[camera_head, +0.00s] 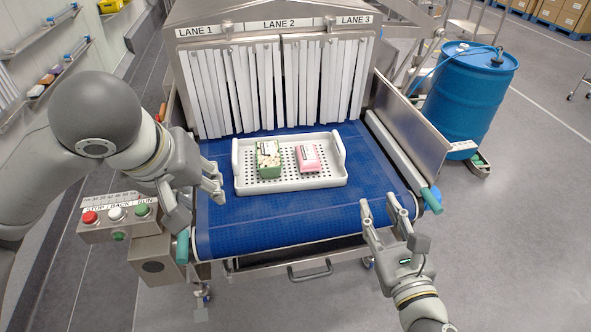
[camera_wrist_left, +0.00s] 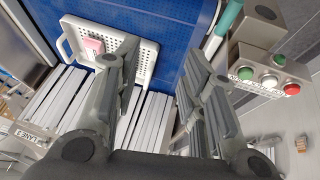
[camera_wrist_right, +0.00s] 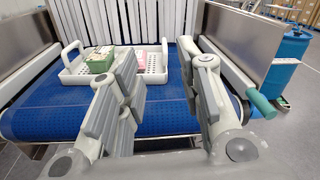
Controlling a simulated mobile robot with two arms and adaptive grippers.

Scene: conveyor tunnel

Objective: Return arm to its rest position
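My left gripper (camera_head: 215,186) is open and empty above the left edge of the blue belt, beside the white tray. Its spread fingers also show in the left wrist view (camera_wrist_left: 165,85). My right gripper (camera_head: 378,212) is open and empty at the front right edge of the belt. Its spread fingers show in the right wrist view (camera_wrist_right: 165,75). Both grippers are apart from the tray (camera_head: 290,184). The tray holds a green pack (camera_head: 269,160) on the left and a pink pack (camera_head: 308,158) on the right.
The blue belt (camera_head: 290,225) leads to a strip curtain (camera_head: 255,85) under lane signs. A button box (camera_head: 118,215) stands left of the belt, near my left arm. A blue drum (camera_head: 468,95) stands at the right. Floor (camera_head: 520,240) at right is clear.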

